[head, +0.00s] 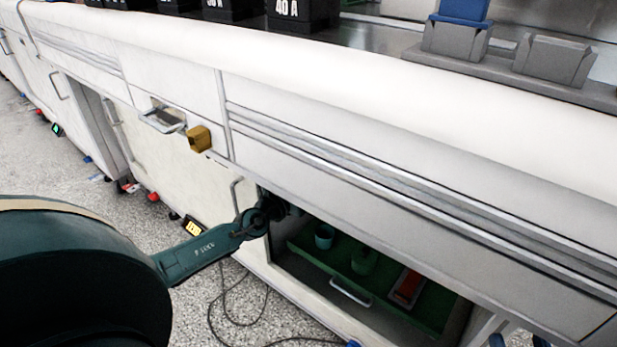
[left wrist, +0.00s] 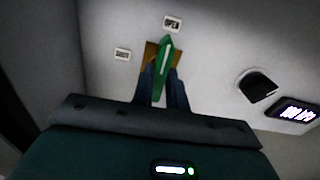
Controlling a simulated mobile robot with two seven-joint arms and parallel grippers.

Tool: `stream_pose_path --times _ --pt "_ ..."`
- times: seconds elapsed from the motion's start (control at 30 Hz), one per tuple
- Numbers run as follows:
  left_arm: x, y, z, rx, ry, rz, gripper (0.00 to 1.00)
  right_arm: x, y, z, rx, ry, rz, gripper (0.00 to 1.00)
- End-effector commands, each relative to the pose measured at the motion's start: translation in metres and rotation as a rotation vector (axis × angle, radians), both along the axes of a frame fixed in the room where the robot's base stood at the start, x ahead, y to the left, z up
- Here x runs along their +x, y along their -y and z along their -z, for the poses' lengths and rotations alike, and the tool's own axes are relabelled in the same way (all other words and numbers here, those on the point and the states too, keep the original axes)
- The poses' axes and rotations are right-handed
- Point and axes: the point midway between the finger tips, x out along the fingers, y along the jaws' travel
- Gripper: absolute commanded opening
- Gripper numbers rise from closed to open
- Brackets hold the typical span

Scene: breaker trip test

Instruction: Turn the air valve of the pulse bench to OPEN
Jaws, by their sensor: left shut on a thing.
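In the left wrist view the air valve's green handle (left wrist: 165,55) stands out from a pale panel, with a brass-coloured part (left wrist: 150,52) behind it. Its tip points at the OPEN label (left wrist: 172,23); a second label (left wrist: 122,54), apparently SHUT, is to its left. My left gripper (left wrist: 162,78) has its dark blue fingers on both sides of the handle and is shut on it. In the head view my left arm reaches towards the bench's open bay, and its gripper is hidden there. Two dark blue tips of my right gripper (head: 518,341) show apart at the bottom edge.
The open bay holds a green tray (head: 302,243) with cups and a red item (head: 407,287). A yellow block (head: 199,138) sticks out from the drawer front. A cable lies on the floor.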

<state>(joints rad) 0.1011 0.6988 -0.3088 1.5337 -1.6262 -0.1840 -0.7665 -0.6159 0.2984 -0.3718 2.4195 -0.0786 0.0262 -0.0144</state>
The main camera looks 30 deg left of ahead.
Motion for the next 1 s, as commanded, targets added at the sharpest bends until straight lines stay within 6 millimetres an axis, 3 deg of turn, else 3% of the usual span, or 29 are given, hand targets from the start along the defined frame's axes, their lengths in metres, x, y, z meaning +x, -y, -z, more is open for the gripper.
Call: stream_pose_path --times 0.67,0.7,0.93,1.0 --pt "-0.0003 -0.0001 0.0004 0.058 0.004 0.000 0.00 -0.0003 0.0008 -0.0008 0.000 0.000 0.004 0.36" --pt "-0.0003 -0.0001 0.0004 0.058 0.004 0.000 0.18 -0.0003 0.0008 -0.0008 0.000 0.000 0.004 0.36" --pt "-0.0002 -0.0001 0.0003 0.056 0.004 0.000 0.36 -0.0004 0.0010 -0.0009 0.000 0.000 0.004 0.36" --pt "-0.0001 -0.0001 0.0003 0.055 0.004 0.000 0.36 -0.0004 0.0009 -0.0009 0.000 0.000 0.004 0.36"
